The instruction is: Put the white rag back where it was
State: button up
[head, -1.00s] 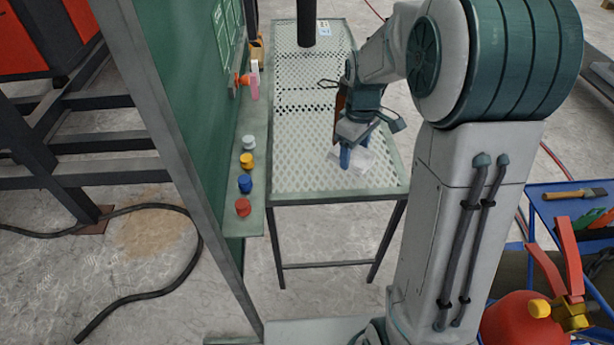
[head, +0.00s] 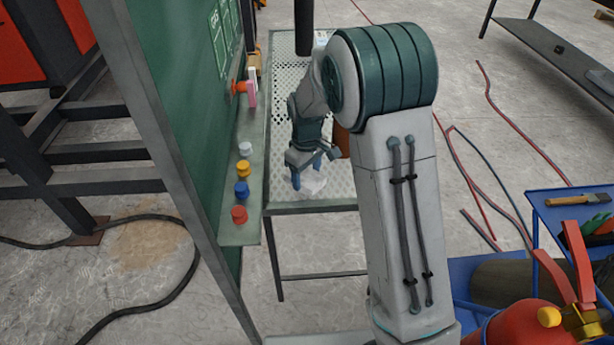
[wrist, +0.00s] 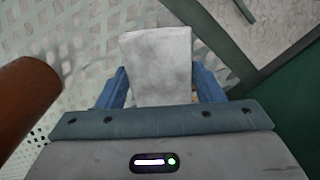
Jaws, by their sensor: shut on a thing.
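The white rag (head: 315,187) is at the near end of the perforated metal table (head: 340,207), close to its front edge. My gripper (head: 308,180) points down at it with blue fingers. In the wrist view the rag (wrist: 157,60) shows as a pale flat square between the two fingers, one at each side, and my gripper (wrist: 160,78) is shut on it. I cannot tell whether the rag touches the table or hangs just above it.
A brown cylinder (head: 341,140) stands on the table right of my gripper; it shows in the wrist view too (wrist: 28,95). A green board (head: 190,90) has a ledge with several coloured-cap jars (head: 241,190) left of the table. A red extinguisher (head: 520,328) is at lower right.

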aim_at(307, 177)
jog(key=shift+f, duration=0.35)
jog(key=o, duration=0.9)
jog(key=shift+r, duration=0.1)
notch_tip(307, 177, up, 12)
jog(key=p, duration=0.2)
jog(key=shift+s+d+r+m+t, duration=0.5)
jog(key=shift+s+d+m, duration=1.25)
jog(key=shift+s, duration=2.4)
jog(key=shift+s+d+r+m+t, duration=0.1)
jog(key=shift+s+d+r+m, duration=1.1)
jog(key=shift+s, duration=2.95)
jog(key=shift+s+d+r+m+t, duration=0.25)
jog(key=shift+s+d+m, duration=1.4)
jog(key=shift+s+d, duration=1.8)
jog(key=shift+s+a, duration=0.7)
jog(key=shift+a, duration=0.05)
